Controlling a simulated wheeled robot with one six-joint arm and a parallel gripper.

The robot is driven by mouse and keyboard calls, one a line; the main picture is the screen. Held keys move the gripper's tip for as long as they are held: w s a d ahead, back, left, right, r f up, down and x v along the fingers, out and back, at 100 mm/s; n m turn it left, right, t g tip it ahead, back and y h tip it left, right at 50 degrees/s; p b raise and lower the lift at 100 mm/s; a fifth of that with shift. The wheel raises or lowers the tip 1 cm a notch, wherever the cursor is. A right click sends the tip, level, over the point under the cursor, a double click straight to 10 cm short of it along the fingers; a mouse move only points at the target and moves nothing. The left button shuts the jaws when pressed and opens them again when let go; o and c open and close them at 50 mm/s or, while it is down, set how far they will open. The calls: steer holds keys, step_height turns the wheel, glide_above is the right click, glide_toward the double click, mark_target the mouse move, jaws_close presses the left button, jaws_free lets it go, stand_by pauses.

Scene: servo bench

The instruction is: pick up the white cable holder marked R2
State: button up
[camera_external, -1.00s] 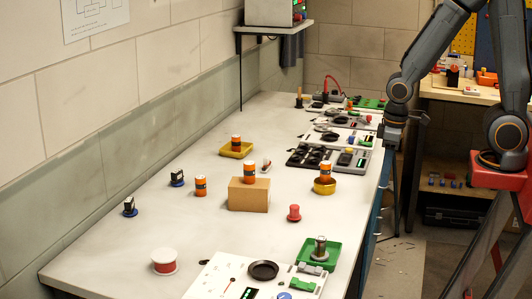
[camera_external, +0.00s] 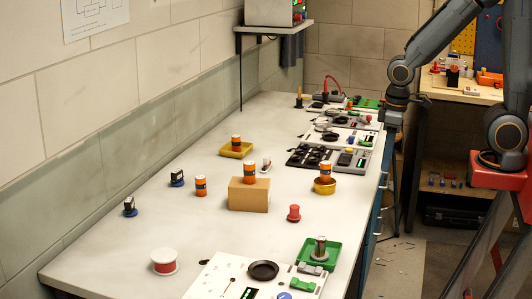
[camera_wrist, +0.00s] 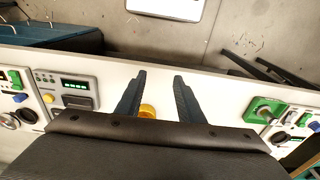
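No R2 mark is legible in either view, so I cannot tell which thing is the white cable holder. A white spool with a red winding (camera_external: 164,262) stands at the near left of the bench in the external view. A small pale upright piece (camera_external: 266,165) stands behind the cardboard-coloured box. My gripper (camera_external: 393,119) hangs at the bench's right edge, far from the spool. In the wrist view my gripper (camera_wrist: 158,75) is open and empty, its fingers reaching across the bench edge. A round yellow thing (camera_wrist: 147,111) shows between the fingers, lower down.
Panels with displays (camera_wrist: 73,86) flank my gripper.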

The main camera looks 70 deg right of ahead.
step_height(320, 180, up, 2)
steer(key=m+g+y+b, duration=0.1)
steer(key=m+y+b, duration=0.4)
steer(key=m, duration=1.3)
glide_above(266, 157)
steer(key=d, duration=0.4)
step_height(266, 157, down, 5)
steer(key=shift+h, duration=0.3)
steer(key=shift+a+p+x, duration=0.2)
steer(key=shift+p+x, duration=0.55)
steer(key=shift+x, duration=1.25)
steer(key=shift+a+p+x, duration=0.2)
steer(key=shift+p+x, duration=0.55)
steer(key=shift+x, duration=1.2)
steer(key=shift+r, duration=0.15)
jaws_close()
